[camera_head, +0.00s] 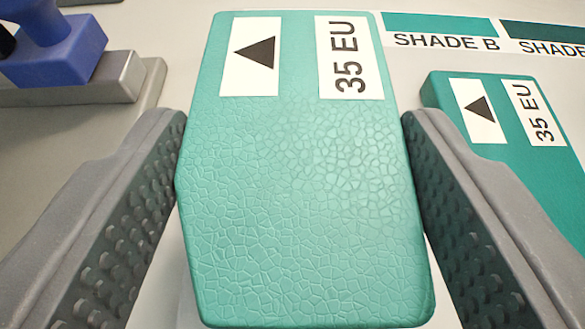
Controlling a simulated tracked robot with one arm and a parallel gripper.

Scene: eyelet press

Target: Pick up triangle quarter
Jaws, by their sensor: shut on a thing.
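The triangle quarter (300,190) is a light teal, crackle-textured piece in the middle of the view. It bears a white label with a black triangle (251,55) and another reading "35 EU" (349,58). My gripper (295,150) is shut on it, with one studded grey finger against its left edge and the other against its right edge. The piece hides what lies beneath it, so I cannot tell whether it is clear of the surface.
A darker teal piece (548,185) with the same triangle and "35 EU" labels lies close by on the right. Printed swatches "SHADE B" (440,25) and another run along the top right. A blue block (60,55) sits on a grey metal part (125,80) at top left.

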